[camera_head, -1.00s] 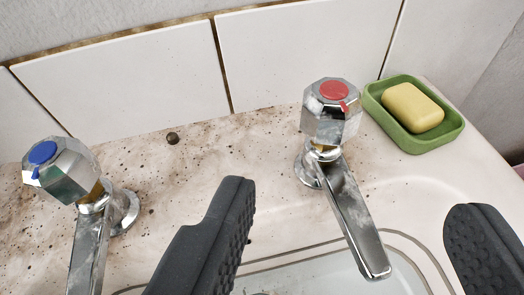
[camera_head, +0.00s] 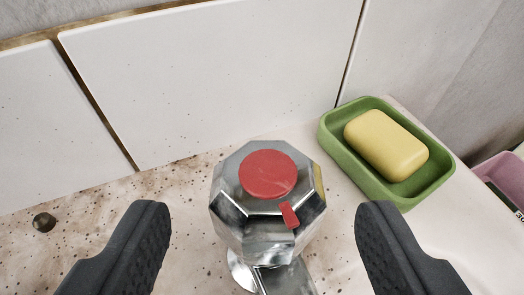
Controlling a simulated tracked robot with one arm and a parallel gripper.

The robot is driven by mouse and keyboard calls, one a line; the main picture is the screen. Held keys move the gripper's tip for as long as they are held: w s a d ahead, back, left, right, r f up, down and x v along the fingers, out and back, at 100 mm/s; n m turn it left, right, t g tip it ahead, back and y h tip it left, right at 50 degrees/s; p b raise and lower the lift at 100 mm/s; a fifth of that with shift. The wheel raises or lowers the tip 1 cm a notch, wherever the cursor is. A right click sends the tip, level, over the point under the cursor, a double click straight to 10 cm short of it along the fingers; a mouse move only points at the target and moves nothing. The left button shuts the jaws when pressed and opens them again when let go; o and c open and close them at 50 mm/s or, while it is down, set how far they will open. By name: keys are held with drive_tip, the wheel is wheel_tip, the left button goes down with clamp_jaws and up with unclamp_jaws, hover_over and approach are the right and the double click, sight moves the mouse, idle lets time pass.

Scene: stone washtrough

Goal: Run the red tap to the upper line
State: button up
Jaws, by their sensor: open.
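The red tap (camera_head: 228,209) stands in the middle of the view, a faceted chrome knob with a red disc on top and a small red pointer mark on its front right edge. Its spout runs down out of the bottom of the picture. My gripper (camera_head: 258,228) is open, one dark finger to the left of the knob and one to the right, with a gap on each side. Neither finger touches the knob. The trough, its water and any line in it are out of view.
A green soap dish (camera_head: 448,172) with a yellow soap bar (camera_head: 386,145) sits just right of the tap, near my right finger. White tiles (camera_head: 210,75) rise behind. A pink object (camera_head: 502,178) shows at the right edge.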

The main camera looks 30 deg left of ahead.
sight(269, 235)
drive_tip(key=shift+p+x, duration=0.45)
drive_tip(key=shift+x, duration=1.55)
drive_tip(key=shift+r, duration=0.1)
drive_tip(key=c, duration=1)
drive_tip(key=shift+d, duration=0.25)
drive_tip(key=shift+a, duration=0.15)
